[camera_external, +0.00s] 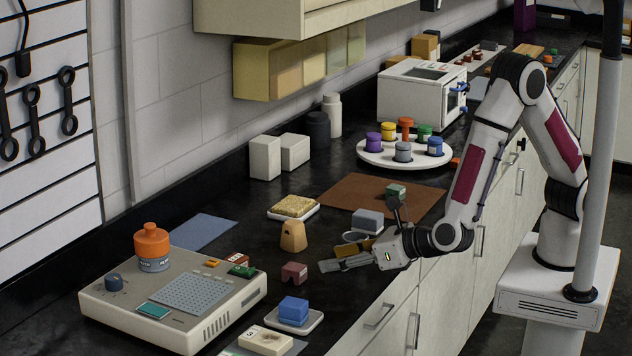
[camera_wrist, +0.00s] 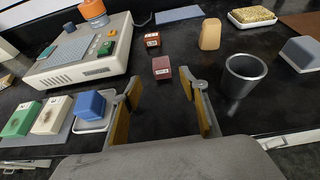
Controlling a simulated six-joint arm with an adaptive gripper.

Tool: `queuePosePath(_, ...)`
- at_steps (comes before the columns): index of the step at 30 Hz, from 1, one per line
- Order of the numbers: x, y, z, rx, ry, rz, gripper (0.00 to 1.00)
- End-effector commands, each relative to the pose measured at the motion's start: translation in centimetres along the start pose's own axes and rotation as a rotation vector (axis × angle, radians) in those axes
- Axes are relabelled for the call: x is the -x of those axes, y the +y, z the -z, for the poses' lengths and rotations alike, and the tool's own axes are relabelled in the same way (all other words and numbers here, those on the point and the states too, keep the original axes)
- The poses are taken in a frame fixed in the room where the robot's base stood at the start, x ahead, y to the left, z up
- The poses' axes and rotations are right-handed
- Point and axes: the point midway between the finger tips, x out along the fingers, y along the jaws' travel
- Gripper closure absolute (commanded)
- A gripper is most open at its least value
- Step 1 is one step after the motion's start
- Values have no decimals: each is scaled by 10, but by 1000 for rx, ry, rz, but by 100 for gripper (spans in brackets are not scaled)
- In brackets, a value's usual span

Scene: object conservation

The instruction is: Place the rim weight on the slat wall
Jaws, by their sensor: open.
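The slat wall (camera_external: 45,120) is at the far left of the external view, white with dark grooves and hanging black tools. A small dark red block (camera_external: 294,273) with a notched underside stands on the black counter. It also shows in the wrist view (camera_wrist: 161,68), ahead of my fingertips. No label reads as rim weight, so I cannot tell whether this block is it. My gripper (camera_external: 344,256) is low over the counter, just right of the block. In the wrist view my gripper (camera_wrist: 160,86) is open, with nothing between its tan-padded fingers.
A metal cup (camera_wrist: 243,76) stands close right of my fingers. A tan rounded block (camera_external: 293,236) stands behind the red one. A blue block (camera_external: 293,309) on a white dish is in front. A beige machine (camera_external: 205,317) with an orange-topped jar (camera_external: 152,243) lies left, towards the slat wall.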

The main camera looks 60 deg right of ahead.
Motion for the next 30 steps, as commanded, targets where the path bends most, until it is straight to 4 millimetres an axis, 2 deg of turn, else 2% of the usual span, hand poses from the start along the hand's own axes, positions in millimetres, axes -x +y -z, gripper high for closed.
queuePosePath(8, -7, -7, -33, 162, 44, -87, 56)
queuePosePath(17, -3, -29, -82, 505, 62, -252, 56)
queuePosePath(24, 14, -58, -115, 818, 26, -372, 56)
queuePosePath(30, 35, -89, -134, 1099, -20, -454, 56)
